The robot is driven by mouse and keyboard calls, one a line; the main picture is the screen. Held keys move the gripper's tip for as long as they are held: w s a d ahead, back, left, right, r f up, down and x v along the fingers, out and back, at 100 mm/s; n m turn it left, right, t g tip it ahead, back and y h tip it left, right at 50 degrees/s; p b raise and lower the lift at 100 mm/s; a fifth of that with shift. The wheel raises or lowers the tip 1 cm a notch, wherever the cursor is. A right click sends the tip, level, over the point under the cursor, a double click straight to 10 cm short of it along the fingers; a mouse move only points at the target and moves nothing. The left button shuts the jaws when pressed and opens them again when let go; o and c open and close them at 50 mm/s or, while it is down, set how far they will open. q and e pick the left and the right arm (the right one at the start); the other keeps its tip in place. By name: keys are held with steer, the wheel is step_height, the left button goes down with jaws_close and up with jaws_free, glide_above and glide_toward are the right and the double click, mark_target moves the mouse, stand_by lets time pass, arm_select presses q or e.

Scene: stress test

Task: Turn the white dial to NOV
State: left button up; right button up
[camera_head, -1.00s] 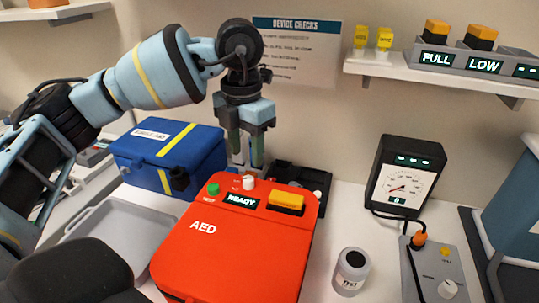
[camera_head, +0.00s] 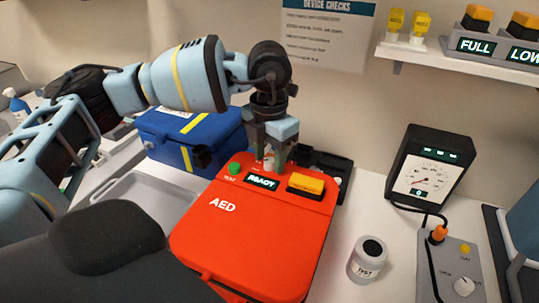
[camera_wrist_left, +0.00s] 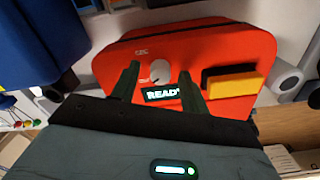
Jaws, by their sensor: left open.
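The white dial (camera_head: 269,164) is a small round knob at the back of the red AED case (camera_head: 255,235), between a green button and a yellow-orange block. In the left wrist view the white dial (camera_wrist_left: 160,71) shows a small pointer mark, with small lettering beside it that looks like DEC. My left gripper (camera_head: 270,166) points down at it, open, with one finger on each side of the dial. In the wrist view the fingers (camera_wrist_left: 159,73) show gaps to the dial; I cannot tell whether either touches it. My right gripper is not in view.
A READY display (camera_head: 262,181) and the yellow-orange block (camera_head: 306,183) sit close to the dial. A blue case (camera_head: 225,130) stands behind left, a grey tray (camera_head: 118,192) left. A TEST jar (camera_head: 366,262), a gauge (camera_head: 428,165) and a grey control box (camera_head: 462,262) stand right.

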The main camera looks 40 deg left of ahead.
arm_select(q)
steer(key=shift+f, duration=0.15)
steer(key=shift+c, duration=0.5)
jaws_close()
